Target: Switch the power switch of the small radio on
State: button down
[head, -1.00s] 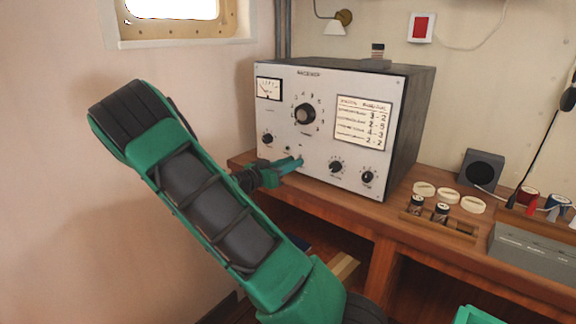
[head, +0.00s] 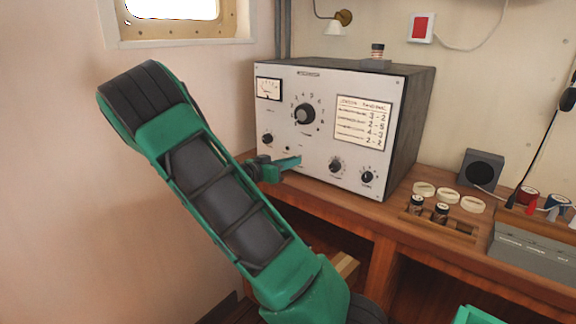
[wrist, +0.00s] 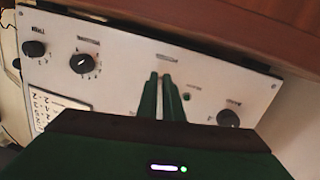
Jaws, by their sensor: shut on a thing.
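The radio (head: 285,88) is a dark box with a pale front panel, standing on the wooden bench. Its panel carries a meter, a large dial, smaller knobs and a printed card. My gripper (head: 298,159) is at the lower middle of the panel. In the wrist view, my gripper (wrist: 161,76) has its two green fingers close together, tips at the panel just below a small label (wrist: 166,58). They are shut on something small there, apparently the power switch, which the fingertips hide. Its position cannot be told.
A small knob (wrist: 228,118) lies right of the fingers in the wrist view, and a large knob (wrist: 83,63) to the left. Jars (head: 440,211), pale rings and a speaker (head: 483,169) stand on the bench (head: 395,222) right of the radio.

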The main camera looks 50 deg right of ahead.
jog(key=r+y, duration=0.1)
jog(key=y, duration=0.1)
jog(key=r+y, duration=0.1)
jog(key=y, duration=0.1)
jog(key=shift+w+d, duration=0.1)
jog(key=shift+w, duration=0.1)
jog(key=shift+d+r+n+y, duration=0.2)
jog(key=shift+r+y, duration=0.15)
jog(key=shift+y, duration=0.75)
jog(key=shift+d+r+n+y, duration=0.2)
jog(key=shift+r+y, duration=0.15)
jog(key=shift+y, duration=0.75)
jog(key=shift+w, duration=0.1)
jog(key=c, duration=1.9)
grip_release()
jog(key=shift+f, duration=0.1)
jog(key=v, duration=1)
jog(key=shift+w+a+r, duration=0.1)
jog(key=shift+a+r, duration=0.05)
jog(key=shift+r, duration=0.2)
